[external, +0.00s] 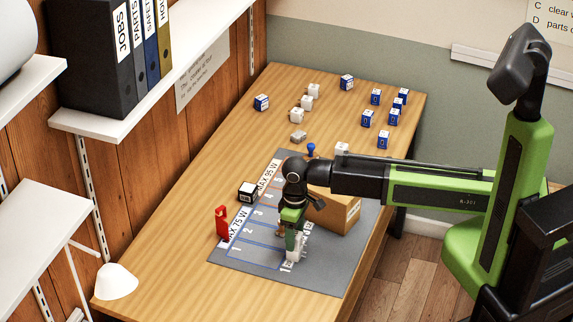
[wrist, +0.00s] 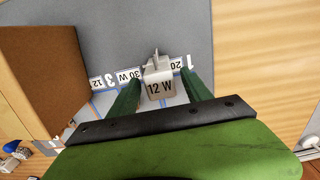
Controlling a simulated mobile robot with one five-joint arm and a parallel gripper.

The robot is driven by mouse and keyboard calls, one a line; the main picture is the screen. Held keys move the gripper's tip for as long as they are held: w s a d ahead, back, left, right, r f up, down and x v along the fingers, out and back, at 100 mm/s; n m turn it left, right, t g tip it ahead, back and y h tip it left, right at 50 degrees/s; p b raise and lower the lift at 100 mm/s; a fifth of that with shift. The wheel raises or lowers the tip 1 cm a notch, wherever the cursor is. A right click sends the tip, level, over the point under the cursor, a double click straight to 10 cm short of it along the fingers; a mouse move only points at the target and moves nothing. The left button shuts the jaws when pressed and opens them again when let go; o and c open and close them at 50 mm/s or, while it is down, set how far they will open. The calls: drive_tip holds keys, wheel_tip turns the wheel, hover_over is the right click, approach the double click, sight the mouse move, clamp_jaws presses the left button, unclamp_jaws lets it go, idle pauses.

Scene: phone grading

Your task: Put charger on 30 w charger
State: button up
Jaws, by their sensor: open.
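A white charger (wrist: 159,84) marked "12 W", with metal prongs, shows in the wrist view at the edge of the mat's label row. My gripper (wrist: 162,92) has its two green fingers apart, one on either side of the charger; I cannot tell whether they touch it. In the external view my gripper (external: 292,244) points down at the mat's near end, with the white charger (external: 293,257) low between the fingers. A "30 W" label (wrist: 129,76) lies just left of the charger in the wrist view. A "20" label (wrist: 176,65) is partly hidden behind it.
The grey mat (external: 328,279) has blue-lined numbered slots. A cardboard box (external: 338,213) stands beside my gripper. A red object (external: 222,222) and a black-and-white cube (external: 248,192) stand at the mat's left. Several blue and white blocks fill the table's far end.

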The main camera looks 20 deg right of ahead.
wheel_tip(320, 180, up, 12)
drive_tip(key=p, duration=1.2)
drive_tip(key=shift+r, duration=0.15)
drive_tip(key=w+d+m, duration=0.2)
drive_tip(key=w+d, duration=0.6)
drive_tip(key=d, duration=0.6)
drive_tip(key=w+d+m, duration=0.3)
drive_tip(key=w+d, duration=0.4)
drive_tip(key=d, duration=0.6)
drive_tip(key=d+f+m+b, duration=0.1)
drive_tip(key=d+m, duration=0.3)
drive_tip(key=d, duration=2)
drive_tip(key=shift+w+d+f+b, duration=0.3)
drive_tip(key=shift+f+b, duration=0.05)
drive_tip(key=shift+f, duration=0.1)
